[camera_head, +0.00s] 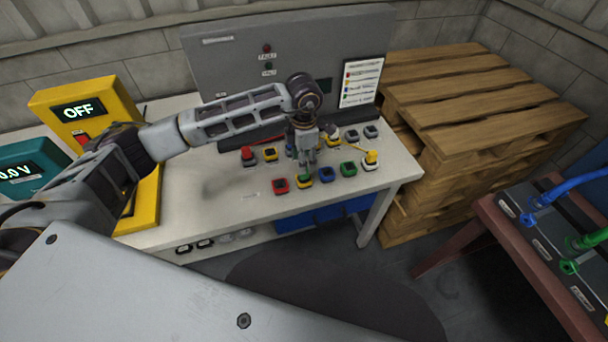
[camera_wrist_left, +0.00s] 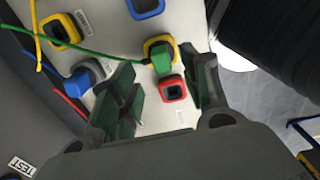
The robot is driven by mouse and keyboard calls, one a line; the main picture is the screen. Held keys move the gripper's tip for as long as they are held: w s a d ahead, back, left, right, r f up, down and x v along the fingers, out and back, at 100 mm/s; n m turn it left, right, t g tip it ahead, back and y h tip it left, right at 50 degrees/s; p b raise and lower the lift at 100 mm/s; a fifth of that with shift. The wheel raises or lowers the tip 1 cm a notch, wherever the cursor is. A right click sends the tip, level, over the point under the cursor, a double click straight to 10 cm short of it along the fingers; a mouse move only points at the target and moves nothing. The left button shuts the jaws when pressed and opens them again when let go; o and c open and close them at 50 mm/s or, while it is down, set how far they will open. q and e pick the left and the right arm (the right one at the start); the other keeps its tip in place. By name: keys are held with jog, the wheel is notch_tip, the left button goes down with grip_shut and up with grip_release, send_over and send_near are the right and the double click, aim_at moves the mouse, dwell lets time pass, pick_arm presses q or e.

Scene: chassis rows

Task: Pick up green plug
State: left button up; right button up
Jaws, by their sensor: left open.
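The green plug (camera_wrist_left: 162,60) sits in a yellow-framed socket (camera_wrist_left: 152,44), with a green cable running off to the left in the left wrist view. In the head view the green plug (camera_head: 303,178) is small, in the front row and partly hidden by my gripper. My left gripper (camera_head: 306,162) points down just above the front row. Its two fingers (camera_wrist_left: 160,66) are open and apart, with the plug showing between their tips; I cannot tell whether they touch it. My right gripper is not in view.
A red socket (camera_wrist_left: 172,89) is beside the plug, and a blue plug (camera_wrist_left: 79,80) is to the left. More sockets line the white bench (camera_head: 222,210). A grey panel (camera_head: 225,65) stands behind; wooden pallets (camera_head: 480,95) are at right. A yellow box (camera_head: 85,105) is at left.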

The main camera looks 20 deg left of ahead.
aim_at(304, 176)
pick_arm(q)
jog(key=shift+f, duration=0.15)
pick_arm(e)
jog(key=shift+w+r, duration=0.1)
pick_arm(q)
jog(key=shift+s+f, duration=0.1)
jog(key=shift+f, duration=0.2)
notch_tip(304, 176, down, 3)
jog(key=shift+r+p, duration=0.15)
jog(key=shift+p, duration=0.3)
jog(key=shift+f, duration=0.8)
jog(key=c, duration=0.9)
grip_shut()
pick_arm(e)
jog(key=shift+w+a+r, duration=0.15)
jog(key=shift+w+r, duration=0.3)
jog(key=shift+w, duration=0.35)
